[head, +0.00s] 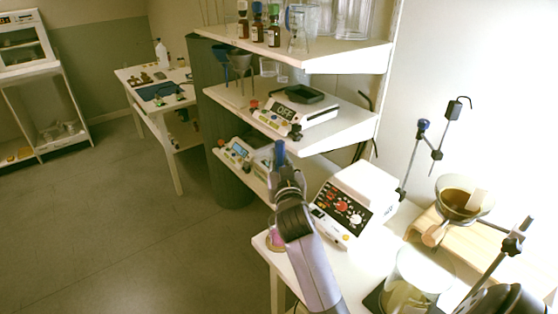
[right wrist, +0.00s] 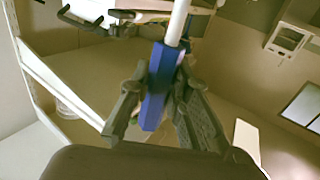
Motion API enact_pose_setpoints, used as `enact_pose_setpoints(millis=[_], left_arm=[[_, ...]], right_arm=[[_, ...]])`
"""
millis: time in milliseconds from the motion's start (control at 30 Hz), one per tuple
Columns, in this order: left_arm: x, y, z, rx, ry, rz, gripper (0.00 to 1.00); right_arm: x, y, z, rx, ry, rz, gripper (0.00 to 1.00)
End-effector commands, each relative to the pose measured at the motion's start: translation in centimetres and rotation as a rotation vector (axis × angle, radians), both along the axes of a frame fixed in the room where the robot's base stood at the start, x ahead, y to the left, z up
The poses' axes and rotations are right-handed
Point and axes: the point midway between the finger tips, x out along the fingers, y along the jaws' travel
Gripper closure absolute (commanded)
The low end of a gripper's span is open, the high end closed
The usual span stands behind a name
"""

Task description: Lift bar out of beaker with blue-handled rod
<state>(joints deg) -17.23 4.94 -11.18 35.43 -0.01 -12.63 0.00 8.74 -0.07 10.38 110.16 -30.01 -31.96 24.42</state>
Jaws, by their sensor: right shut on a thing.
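My right gripper (head: 284,172) is raised in front of the shelf unit. It is shut on the blue handle (head: 281,152) of the rod. In the right wrist view the blue handle (right wrist: 159,88) sits between the two fingers, and a pale shaft (right wrist: 178,22) runs up from it out of the picture. A vessel with something pink (head: 274,242) stands at the table's left corner, partly hidden by my right arm. I cannot tell whether it is the beaker, and I see no bar. My left gripper is not in view.
A large glass vessel (head: 424,268), a bowl of brown liquid (head: 462,198) and metal stands are further right. Shelves (head: 330,133) with instruments are close behind the gripper. The floor at left is clear.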

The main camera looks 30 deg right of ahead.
Motion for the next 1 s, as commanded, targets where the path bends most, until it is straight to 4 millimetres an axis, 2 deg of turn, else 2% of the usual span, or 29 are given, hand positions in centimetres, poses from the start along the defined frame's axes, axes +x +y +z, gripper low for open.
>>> enact_pose_setpoints(millis=[400,1000], left_arm=[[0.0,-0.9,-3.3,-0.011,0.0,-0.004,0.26],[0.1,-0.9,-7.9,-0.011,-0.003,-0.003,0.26]], right_arm=[[0.0,0.1,-3.5,-0.001,0.0,0.002,1.0],[0.0,0.1,-8.3,-0.002,0.0,0.001,1.0]])
